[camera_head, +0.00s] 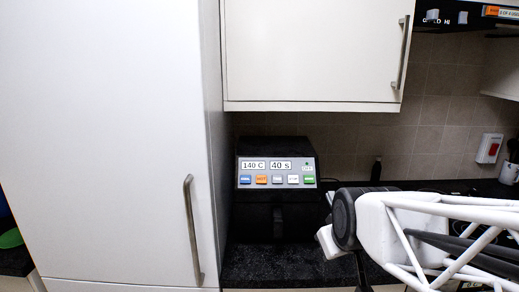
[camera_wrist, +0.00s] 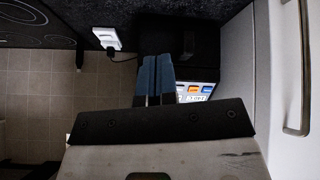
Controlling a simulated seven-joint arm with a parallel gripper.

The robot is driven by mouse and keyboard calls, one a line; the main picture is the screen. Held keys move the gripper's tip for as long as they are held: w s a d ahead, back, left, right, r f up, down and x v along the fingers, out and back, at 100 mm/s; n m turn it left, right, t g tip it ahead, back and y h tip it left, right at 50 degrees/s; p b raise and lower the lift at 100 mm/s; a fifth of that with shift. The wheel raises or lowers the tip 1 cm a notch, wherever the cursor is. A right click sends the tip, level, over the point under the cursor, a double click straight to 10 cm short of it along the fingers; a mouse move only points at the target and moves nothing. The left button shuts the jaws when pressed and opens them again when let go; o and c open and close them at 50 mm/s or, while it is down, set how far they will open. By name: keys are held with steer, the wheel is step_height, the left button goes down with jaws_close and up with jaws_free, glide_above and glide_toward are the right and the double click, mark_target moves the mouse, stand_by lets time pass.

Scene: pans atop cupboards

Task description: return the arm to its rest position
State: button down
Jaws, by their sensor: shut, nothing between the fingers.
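My gripper (camera_wrist: 157,62) shows in the wrist view, its two blue-grey fingers side by side and shut with nothing between them. They point toward the black appliance (camera_wrist: 190,40) and overlap the edge of its button panel; I cannot tell the gap between them. In the head view my white-framed arm reaches in from the lower right, in front of the counter. The fingers cannot be made out clearly there.
The black appliance (camera_head: 277,225) with a lit button panel stands on the dark counter (camera_head: 280,268), left of my arm. A tall white cupboard (camera_head: 110,130) is on the left. A wall cupboard (camera_head: 310,50) hangs above. A wall switch (camera_head: 489,148) and a mug (camera_head: 509,172) are at right.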

steer(key=s+d+f+m+g, duration=0.1)
steer(key=s+m+g, duration=0.1)
steer(key=s, duration=0.4)
steer(key=s+d+f+m+g, duration=0.1)
steer(key=s+d+g, duration=0.1)
steer(key=s, duration=0.5)
steer(key=shift+m, duration=0.4)
steer(key=shift+w+h, duration=0.1)
steer(key=shift+h, duration=0.2)
stand_by(1.9)
steer(key=w+a+r+n+t+y, duration=0.1)
steer(key=w+a+r+n+t, duration=0.2)
steer(key=w, duration=0.8)
steer(key=w+a+r+n+t+y, duration=0.1)
steer(key=w+a+r+n+t, duration=0.3)
steer(key=w, duration=0.7)
steer(key=w+a+r+n+t, duration=0.3)
steer(key=w+a+n+t, duration=0.2)
steer(key=w, duration=0.7)
steer(key=shift+a+r+n+t+y, duration=0.35)
steer(key=shift+a+t, duration=0.4)
steer(key=shift+t, duration=0.65)
steer(key=shift+w+f, duration=0.2)
steer(key=w+f, duration=0.6)
